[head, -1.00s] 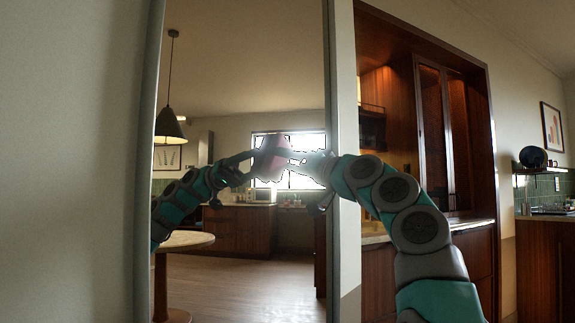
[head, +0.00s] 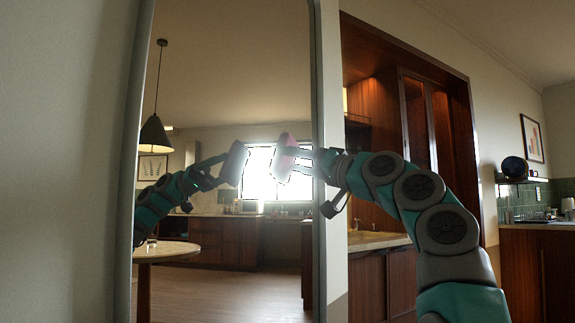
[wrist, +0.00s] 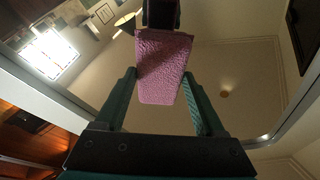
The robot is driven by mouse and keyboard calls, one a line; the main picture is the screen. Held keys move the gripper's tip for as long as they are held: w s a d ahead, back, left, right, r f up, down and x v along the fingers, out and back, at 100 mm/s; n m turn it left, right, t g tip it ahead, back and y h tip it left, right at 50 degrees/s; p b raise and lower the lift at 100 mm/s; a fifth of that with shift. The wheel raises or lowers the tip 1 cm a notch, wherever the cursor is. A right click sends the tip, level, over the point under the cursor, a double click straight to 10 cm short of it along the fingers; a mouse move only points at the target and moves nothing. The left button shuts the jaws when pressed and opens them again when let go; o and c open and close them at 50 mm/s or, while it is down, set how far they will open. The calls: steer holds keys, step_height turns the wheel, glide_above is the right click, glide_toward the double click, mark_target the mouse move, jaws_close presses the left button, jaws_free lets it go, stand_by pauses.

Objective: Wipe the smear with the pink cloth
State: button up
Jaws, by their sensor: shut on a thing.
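The pink cloth (head: 284,157) is in my gripper (head: 303,160), held up in front of the tall mirror (head: 215,85). The cloth also shows in the wrist view (wrist: 163,68), between the two fingers. Its reflection (head: 232,162) shows to its left in the mirror, with a gap between the two, so the cloth looks apart from the glass. A bright, ragged-edged patch (head: 262,182) lies on the mirror by the cloth, over the reflected window. I cannot tell how much of it is smear and how much is window glare.
The mirror's grey frame (head: 318,245) runs close under my arm on the right. A plain wall (head: 65,150) is at the left. A wooden cabinet niche with a counter (head: 375,240) stands at the right. The lamp and round table are reflections.

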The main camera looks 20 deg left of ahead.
steer(key=d, duration=0.1)
steer(key=d+b, duration=0.1)
steer(key=shift+s+d, duration=0.4)
steer(key=shift+d, duration=0.1)
stand_by(0.5)
